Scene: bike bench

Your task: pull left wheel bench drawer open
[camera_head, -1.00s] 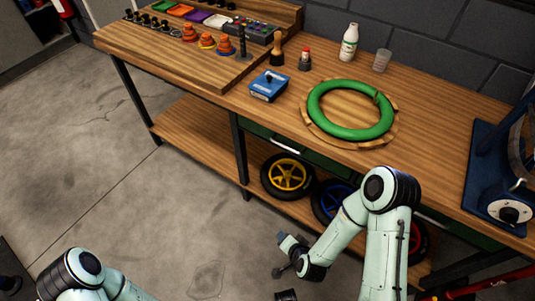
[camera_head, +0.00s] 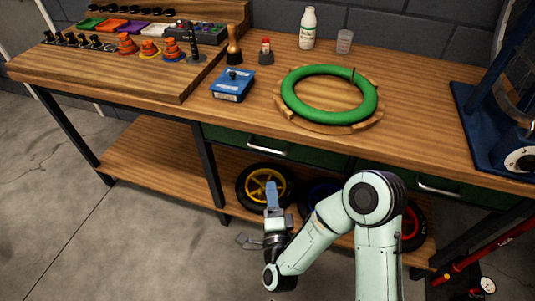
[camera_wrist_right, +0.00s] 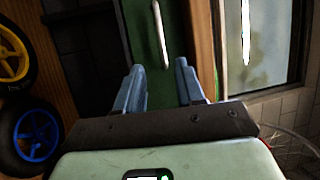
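The left drawer (camera_head: 300,154) is a green front under the wooden bench top, with a pale bar handle (camera_head: 267,150). It looks shut. A second green drawer with a handle (camera_head: 439,189) is farther right, partly behind my arm. My right gripper (camera_head: 272,190) is below the left handle and in front of the yellow wheel, apart from the handle. In the right wrist view my right gripper (camera_wrist_right: 158,70) is open and empty. The handle (camera_wrist_right: 161,35) stands beyond the fingertips, roughly in line with the gap. My left gripper is not in view.
Wheels with yellow (camera_head: 265,187), blue and red (camera_head: 410,225) hubs stand on the lower shelf (camera_head: 150,165). A green tyre (camera_head: 330,115), a blue box (camera_head: 233,86) and a bottle (camera_head: 308,28) are on the bench top (camera_head: 430,110). The floor in front is clear.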

